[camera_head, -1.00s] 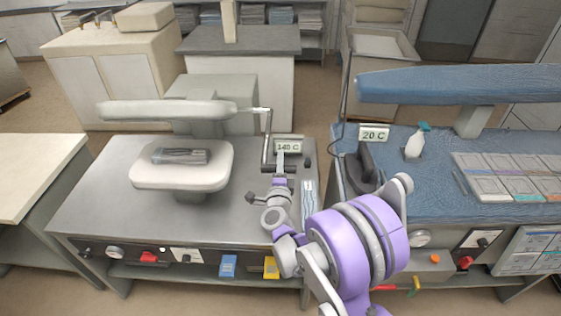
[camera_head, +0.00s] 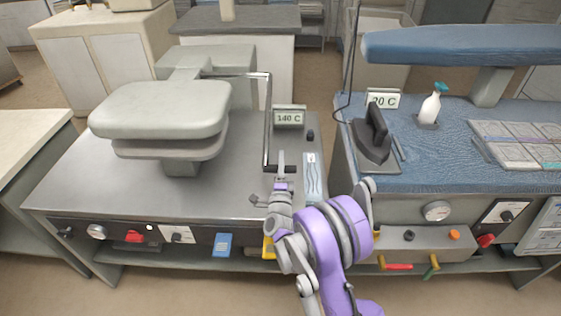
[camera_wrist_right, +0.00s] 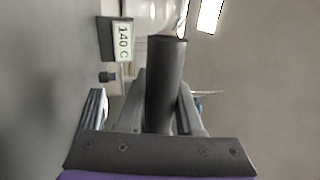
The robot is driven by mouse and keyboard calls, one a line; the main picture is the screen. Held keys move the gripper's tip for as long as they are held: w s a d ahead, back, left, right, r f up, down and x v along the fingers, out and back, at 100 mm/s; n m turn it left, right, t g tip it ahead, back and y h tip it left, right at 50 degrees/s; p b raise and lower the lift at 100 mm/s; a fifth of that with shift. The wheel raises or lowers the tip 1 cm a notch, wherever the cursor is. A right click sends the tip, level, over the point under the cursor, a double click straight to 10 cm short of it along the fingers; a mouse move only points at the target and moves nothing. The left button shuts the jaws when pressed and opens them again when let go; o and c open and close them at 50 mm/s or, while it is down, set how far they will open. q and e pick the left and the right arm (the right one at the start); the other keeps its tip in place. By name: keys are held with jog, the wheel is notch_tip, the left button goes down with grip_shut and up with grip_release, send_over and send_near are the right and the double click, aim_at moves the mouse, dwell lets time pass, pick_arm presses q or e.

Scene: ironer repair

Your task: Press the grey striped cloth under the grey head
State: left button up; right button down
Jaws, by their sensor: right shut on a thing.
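The grey head (camera_head: 160,108) of the press is down, lying over the padded lower board (camera_head: 170,150) with little or no gap visible between them. The grey striped cloth is hidden, as the head covers the board where it lay. A metal lever (camera_head: 268,115) runs from the head's arm down the right side of the press. My right gripper (camera_head: 281,163) is shut on the lever's dark handle (camera_wrist_right: 166,75), which stands between the fingers in the wrist view. My left gripper is not in view.
A display reading 140 C (camera_head: 289,117) stands just behind the handle. A blue-topped ironing table (camera_head: 440,175) is close on the right, with a black iron (camera_head: 373,140) and a white spray bottle (camera_head: 430,106). The press's steel top (camera_head: 80,190) is clear at front left.

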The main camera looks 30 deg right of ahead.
jog(key=shift+w+d+f, duration=0.1)
jog(key=shift+w+f, duration=0.1)
jog(key=shift+f, duration=0.2)
jog(key=c, duration=0.6)
grip_release()
jog(key=b+v, duration=0.1)
jog(key=v, duration=0.9)
jog(key=shift+s+a, duration=0.2)
jog(key=shift+s, duration=0.1)
